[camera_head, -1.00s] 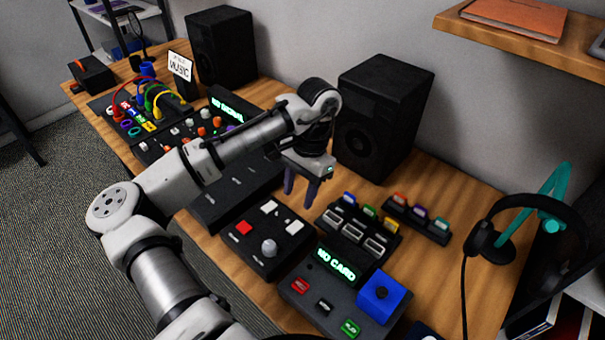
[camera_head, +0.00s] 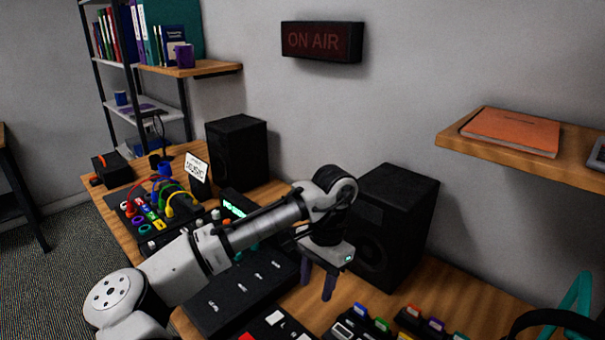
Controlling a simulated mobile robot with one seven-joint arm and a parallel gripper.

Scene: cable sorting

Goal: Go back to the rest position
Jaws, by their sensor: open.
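My gripper (camera_head: 317,291) hangs from my bent arm over the middle of the desk, in front of the right black speaker (camera_head: 396,225). Its two dark fingers point down and stand apart, with nothing seen between them. It is above the gap between a black switch panel (camera_head: 240,294) on the left and the row of coloured cartridges at the lower right. My arm hides part of the mixer behind it.
A patch board (camera_head: 127,208) with coloured cables lies at the desk's left. A second speaker (camera_head: 237,155) and a music sign (camera_head: 197,172) stand behind. Cartridges (camera_head: 410,312) sit at the lower right, near a headphone stand (camera_head: 578,300). A wooden shelf (camera_head: 450,141) juts out upper right.

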